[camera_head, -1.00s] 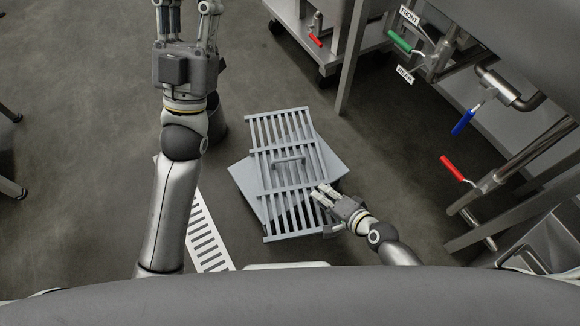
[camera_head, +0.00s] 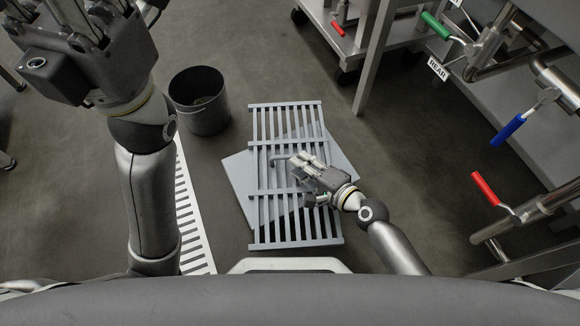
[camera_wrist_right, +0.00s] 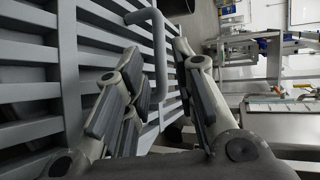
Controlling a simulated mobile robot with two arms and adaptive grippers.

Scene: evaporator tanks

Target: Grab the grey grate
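The grey grate (camera_head: 262,215), a slatted panel with a raised bar handle (camera_head: 280,158), rests over a flat grey plate (camera_head: 238,180) in the middle of the head view. My right gripper (camera_head: 299,166) is over the grate at its handle and hides part of it. In the right wrist view, the gripper (camera_wrist_right: 160,95) is open, its fingers apart on either side of the handle (camera_wrist_right: 159,60). The grate's slats (camera_wrist_right: 25,90) fill the left of that view. My left gripper (camera_head: 85,15) is raised at the top left, away from the grate, with its fingertips cut off.
A dark bucket (camera_head: 200,115) stands left of the grate. A white slotted strip (camera_head: 190,220) lies on the floor beside my left arm. Steel tanks and pipes with red (camera_head: 487,190), blue (camera_head: 508,130) and green (camera_head: 434,25) valve handles stand at the right.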

